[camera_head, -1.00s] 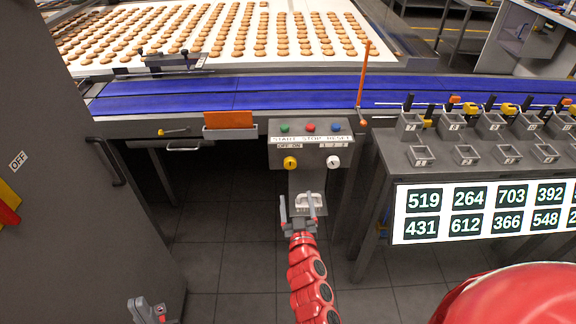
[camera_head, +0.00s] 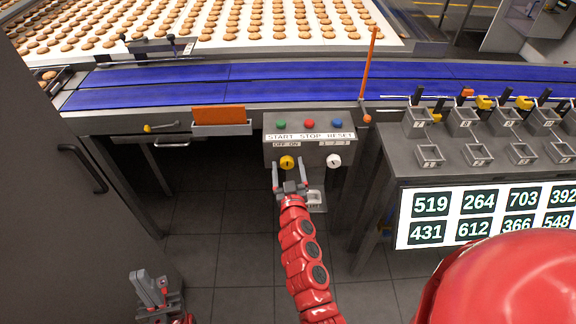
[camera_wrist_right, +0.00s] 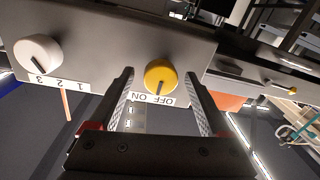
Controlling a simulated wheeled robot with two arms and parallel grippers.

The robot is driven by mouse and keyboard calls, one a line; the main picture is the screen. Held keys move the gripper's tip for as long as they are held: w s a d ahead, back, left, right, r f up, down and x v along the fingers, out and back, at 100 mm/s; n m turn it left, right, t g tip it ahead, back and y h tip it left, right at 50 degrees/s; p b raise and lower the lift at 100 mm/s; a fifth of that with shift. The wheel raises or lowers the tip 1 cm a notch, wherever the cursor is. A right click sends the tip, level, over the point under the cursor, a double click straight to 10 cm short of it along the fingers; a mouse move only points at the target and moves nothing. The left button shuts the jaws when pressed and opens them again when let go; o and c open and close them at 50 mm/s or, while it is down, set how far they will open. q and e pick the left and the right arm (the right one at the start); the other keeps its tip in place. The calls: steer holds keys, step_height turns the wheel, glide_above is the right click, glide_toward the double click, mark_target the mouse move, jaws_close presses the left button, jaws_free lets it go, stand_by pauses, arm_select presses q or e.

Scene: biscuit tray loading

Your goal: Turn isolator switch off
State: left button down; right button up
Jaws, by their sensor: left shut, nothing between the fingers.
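A yellow knob (camera_head: 287,162) under an OFF ON label sits on the grey control box (camera_head: 268,152). In the right wrist view the yellow knob (camera_wrist_right: 161,77) has a dark pointer mark, near the label; which word it points to is unclear. My right gripper (camera_head: 289,163) is open, its fingertips on either side of the knob in the picture; contact is unclear. In the right wrist view my right gripper (camera_wrist_right: 160,78) has nothing between its fingers that I see gripped. My left gripper (camera_head: 151,283) is shut and empty low at the left. No switch labelled isolator is readable.
The box also has green, red and blue buttons (camera_head: 309,124) and a white knob (camera_head: 333,160). A grey cabinet (camera_head: 45,230) stands at the left. A blue conveyor (camera_head: 225,85) runs behind. A bench (camera_head: 385,195) stands right. Floor between is clear.

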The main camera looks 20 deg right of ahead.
jaws_close()
steer(key=shift+n, duration=0.4)
steer(key=n, duration=0.3)
steer(key=shift+a+n+b, duration=0.1)
steer(key=shift+n+b, duration=0.2)
steer(key=shift+b, duration=0.1)
steer(key=n, duration=0.8)
steer(key=shift+n+g, duration=0.3)
steer(key=shift+g, duration=0.1)
steer(key=n+h, duration=0.1)
steer(key=n, duration=0.3)
steer(key=shift+n, duration=0.3)
